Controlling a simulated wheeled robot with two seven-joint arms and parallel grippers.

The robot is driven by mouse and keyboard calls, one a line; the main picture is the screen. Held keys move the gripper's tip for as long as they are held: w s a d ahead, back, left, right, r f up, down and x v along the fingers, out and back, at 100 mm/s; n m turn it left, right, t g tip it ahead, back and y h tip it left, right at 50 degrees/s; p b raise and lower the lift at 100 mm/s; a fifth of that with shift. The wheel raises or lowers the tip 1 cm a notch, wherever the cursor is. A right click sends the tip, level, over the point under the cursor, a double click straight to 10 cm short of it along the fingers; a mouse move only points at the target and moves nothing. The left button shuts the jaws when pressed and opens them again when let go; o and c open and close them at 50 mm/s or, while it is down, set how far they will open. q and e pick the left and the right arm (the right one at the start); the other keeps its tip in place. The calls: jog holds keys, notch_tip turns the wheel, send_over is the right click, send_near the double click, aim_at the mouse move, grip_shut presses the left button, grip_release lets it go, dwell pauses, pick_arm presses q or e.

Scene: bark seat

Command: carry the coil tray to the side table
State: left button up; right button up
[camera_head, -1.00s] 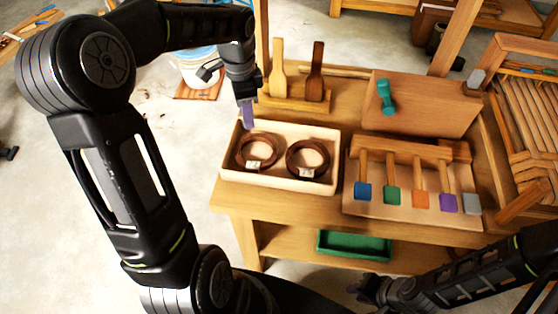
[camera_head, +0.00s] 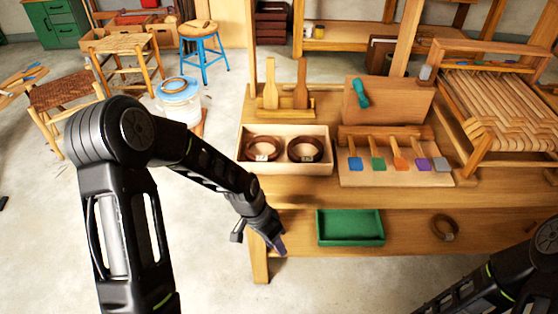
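The coil tray (camera_head: 285,168) is a pale wooden box on the workbench top, with two dark brown coils (camera_head: 262,149) lying side by side in it, each with a small light tag. I cannot tell which piece of furniture is the side table.
The workbench (camera_head: 400,196) also bears a rack of coloured-tip tools (camera_head: 395,172) right of the tray and wooden paddles behind it. A green tray (camera_head: 350,227) and another coil (camera_head: 444,227) are on the lower shelf. A blue stool (camera_head: 203,50) and a woven seat (camera_head: 65,91) stand left. Floor between is partly clear.

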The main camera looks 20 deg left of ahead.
pick_arm(q)
jog(key=s+d+f+n, duration=0.3)
jog(key=s+d+f, duration=0.2)
jog(key=s, duration=0.3)
jog(key=s+d+f+n, duration=0.3)
jog(key=s+d+f, duration=0.3)
jog(key=s, duration=0.2)
jog(key=shift+s+n+h, duration=0.15)
jog(key=shift+n+h, duration=0.25)
jog(key=shift+f, duration=0.1)
